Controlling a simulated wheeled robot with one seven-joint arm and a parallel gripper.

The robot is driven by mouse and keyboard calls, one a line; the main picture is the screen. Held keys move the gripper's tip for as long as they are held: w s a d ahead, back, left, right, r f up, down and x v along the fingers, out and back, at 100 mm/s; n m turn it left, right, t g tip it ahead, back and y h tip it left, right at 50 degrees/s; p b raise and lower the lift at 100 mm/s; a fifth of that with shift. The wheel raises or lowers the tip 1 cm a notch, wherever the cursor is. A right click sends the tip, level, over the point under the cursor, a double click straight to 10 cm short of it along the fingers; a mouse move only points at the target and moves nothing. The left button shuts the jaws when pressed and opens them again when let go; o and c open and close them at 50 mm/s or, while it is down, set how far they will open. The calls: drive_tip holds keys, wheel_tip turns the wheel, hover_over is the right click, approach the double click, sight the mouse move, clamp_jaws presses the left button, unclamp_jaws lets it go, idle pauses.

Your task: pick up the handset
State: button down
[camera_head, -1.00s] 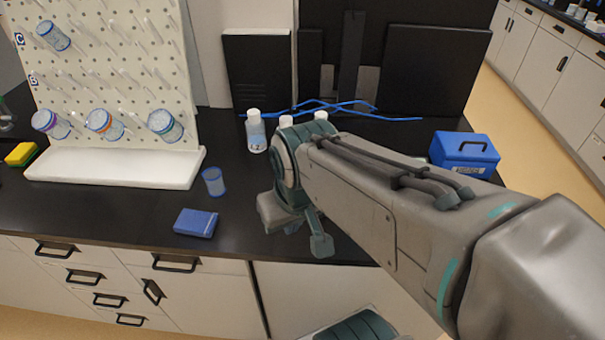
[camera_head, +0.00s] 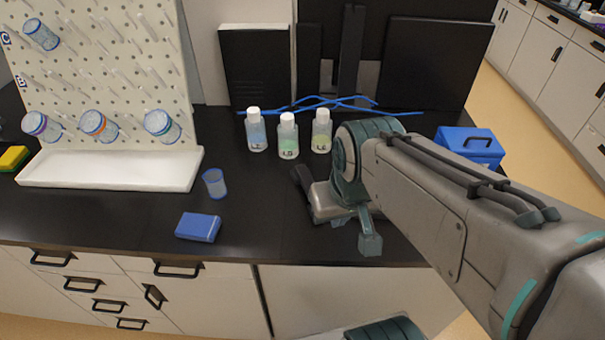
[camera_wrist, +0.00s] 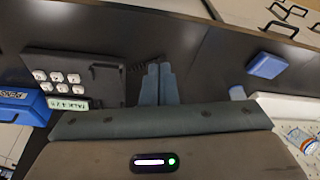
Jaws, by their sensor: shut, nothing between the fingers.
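A black desk phone (camera_wrist: 50,66) with white keys and a small lit display lies on the dark counter, left in the wrist view. Its handset (camera_wrist: 107,80) appears to be the dark bar along the phone's right side, resting on it; its outline is hard to make out. A coiled cord shows between it and my fingers. My gripper (camera_wrist: 159,84) is shut and empty, above the counter just right of the phone and apart from it. In the head view my arm hides the phone and handset.
Bottles (camera_head: 288,136) stand at the back of the counter, near blue tubing (camera_head: 335,103). A blue box (camera_head: 468,147) is at the right. A blue block (camera_head: 198,227) and a cup (camera_head: 214,183) are at the left, by a white pegboard tray (camera_head: 110,170).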

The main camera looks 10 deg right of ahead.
drive_tip(key=c, duration=2.1)
unclamp_jaws()
drive_tip(key=shift+c, duration=0.2)
drive_tip(key=o, duration=1)
drive_tip(key=shift+w+d, duration=0.1)
drive_tip(key=shift+w, duration=0.3)
drive_tip(key=shift+o, duration=0.9)
drive_tip(key=w+g+b, duration=0.1)
drive_tip(key=w+b, duration=0.2)
drive_tip(key=w, duration=0.6)
drive_tip(key=shift+w+r+n+g+h+b, duration=0.15)
drive_tip(key=shift+r+n+g+h+b, duration=0.15)
drive_tip(key=shift+n+h, duration=0.1)
drive_tip(key=w+f+g+b, duration=0.2)
drive_tip(key=w+f+b, duration=0.1)
drive_tip(key=w, duration=0.9)
drive_tip(key=shift+n+y, duration=0.3)
drive_tip(key=shift+y, duration=0.1)
drive_tip(key=f, duration=1.3)
drive_tip(key=shift+d+f, duration=0.1)
drive_tip(key=shift+d, duration=0.1)
